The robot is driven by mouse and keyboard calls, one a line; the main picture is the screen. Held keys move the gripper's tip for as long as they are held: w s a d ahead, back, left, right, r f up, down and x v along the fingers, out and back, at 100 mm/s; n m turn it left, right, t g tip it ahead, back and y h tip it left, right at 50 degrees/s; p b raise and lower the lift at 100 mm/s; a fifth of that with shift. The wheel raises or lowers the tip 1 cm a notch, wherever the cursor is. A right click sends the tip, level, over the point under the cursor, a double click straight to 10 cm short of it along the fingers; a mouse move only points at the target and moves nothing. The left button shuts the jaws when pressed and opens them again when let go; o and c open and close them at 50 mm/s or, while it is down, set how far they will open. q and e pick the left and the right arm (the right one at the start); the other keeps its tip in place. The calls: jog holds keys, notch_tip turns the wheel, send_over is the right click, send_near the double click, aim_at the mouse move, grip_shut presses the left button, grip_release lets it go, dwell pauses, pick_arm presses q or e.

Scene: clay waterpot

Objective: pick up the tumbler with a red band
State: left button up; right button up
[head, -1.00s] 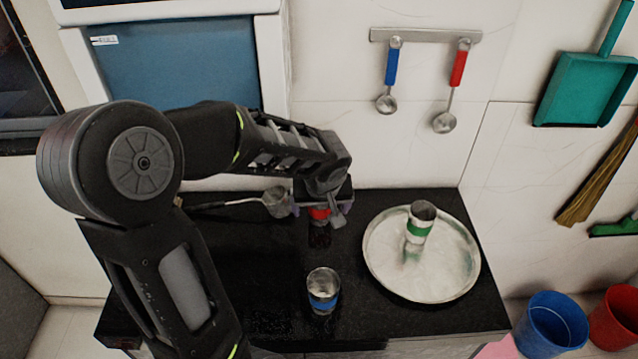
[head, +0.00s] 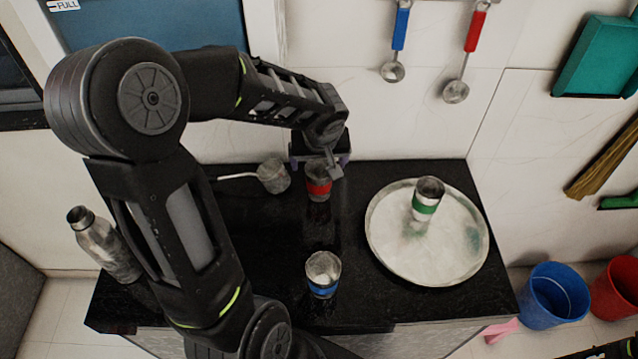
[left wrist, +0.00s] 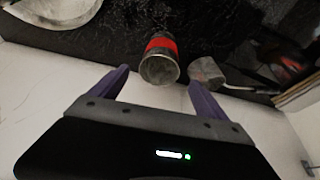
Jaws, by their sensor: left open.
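The tumbler with a red band (head: 319,186) is a metal cup standing upright at the back of the black counter. It also shows in the left wrist view (left wrist: 160,58), ahead of my jaws and roughly between their lines. My left gripper (head: 322,160) is above and behind this tumbler in the head view and partly covers its top. In the left wrist view the two purple fingers of my left gripper (left wrist: 155,88) are spread apart with nothing between them. The tumbler's rim comes close to the gap between the fingertips. My right gripper is not in view.
A blue-banded tumbler (head: 323,275) stands at the counter's front. A green-banded tumbler (head: 427,200) stands on a round metal tray (head: 455,262) at the right. A long-handled metal vessel (head: 273,177) sits just left of the red-banded tumbler. A metal bottle (head: 103,243) stands at the far left.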

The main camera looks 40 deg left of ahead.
aim_at(319, 169)
pick_arm(q)
jog(key=b+x, duration=0.1)
jog(key=x, duration=0.4)
jog(key=shift+f, duration=0.2)
jog(key=shift+d+r, duration=0.1)
dwell(0.5)
grip_shut()
dwell(0.8)
